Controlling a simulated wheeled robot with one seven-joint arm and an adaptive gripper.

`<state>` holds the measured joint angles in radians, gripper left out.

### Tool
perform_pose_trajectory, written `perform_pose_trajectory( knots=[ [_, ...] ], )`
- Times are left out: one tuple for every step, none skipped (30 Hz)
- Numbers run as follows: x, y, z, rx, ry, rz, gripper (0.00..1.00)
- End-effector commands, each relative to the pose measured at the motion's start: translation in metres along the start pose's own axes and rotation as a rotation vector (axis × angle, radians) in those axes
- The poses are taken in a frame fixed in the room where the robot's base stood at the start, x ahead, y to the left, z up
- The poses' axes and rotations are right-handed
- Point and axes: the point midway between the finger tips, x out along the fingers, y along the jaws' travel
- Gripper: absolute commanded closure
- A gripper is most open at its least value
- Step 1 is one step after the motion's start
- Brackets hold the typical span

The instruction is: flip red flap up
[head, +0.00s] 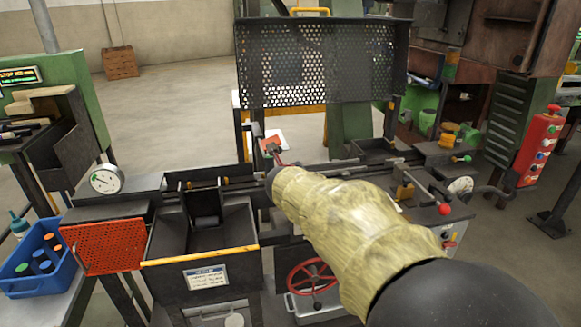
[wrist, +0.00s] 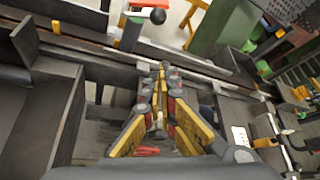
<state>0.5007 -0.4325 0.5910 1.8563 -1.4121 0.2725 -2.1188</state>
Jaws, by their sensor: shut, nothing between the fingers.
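A small red flap (head: 271,144) with a dark knob stands by the rail, just beyond the end of my sleeved arm in the head view. The head view hides most of my gripper behind the sleeve.
A perforated dark guard (head: 320,62) stands behind the rail. An orange-red perforated panel (head: 103,247), a blue bin (head: 38,262) and a dark hopper (head: 205,262) are at the left. A red handwheel (head: 311,277) and a red-knobbed lever (head: 444,209) are at the front.

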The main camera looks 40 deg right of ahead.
Motion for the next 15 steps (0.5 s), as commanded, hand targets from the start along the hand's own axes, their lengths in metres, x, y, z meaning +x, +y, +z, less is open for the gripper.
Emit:
perform_pose_trajectory(
  knots=[
    [-0.009, 0.0, 0.003, -0.001, -0.001, 0.001, 1.0],
    [-0.012, 0.0, 0.002, -0.001, -0.001, 0.002, 1.0],
    [-0.016, 0.0, 0.002, 0.0, -0.002, 0.001, 1.0],
    [-0.019, 0.0, 0.002, 0.0, -0.002, 0.001, 1.0],
    [-0.02, 0.0, 0.002, 0.0, -0.001, 0.0, 1.0],
    [-0.022, 0.001, 0.001, 0.0, 0.0, 0.0, 1.0],
    [-0.023, 0.001, 0.0, 0.0, 0.0, 0.0, 1.0],
    [-0.024, 0.001, 0.0, 0.0, 0.001, 0.0, 1.0],
    [-0.024, 0.001, 0.0, 0.0, 0.001, 0.0, 1.0],
    [-0.024, 0.001, 0.0, 0.0, 0.001, 0.0, 1.0],
    [-0.025, 0.001, 0.0, 0.0, 0.001, 0.0, 1.0],
    [-0.024, 0.001, -0.001, 0.0, 0.001, 0.0, 1.0],
    [-0.024, 0.001, -0.001, 0.0, 0.001, 0.0, 1.0],
    [-0.024, 0.001, -0.001, 0.0, 0.001, 0.0, 1.0],
    [-0.024, 0.001, -0.001, 0.0, 0.0, 0.0, 1.0]
  ],
)
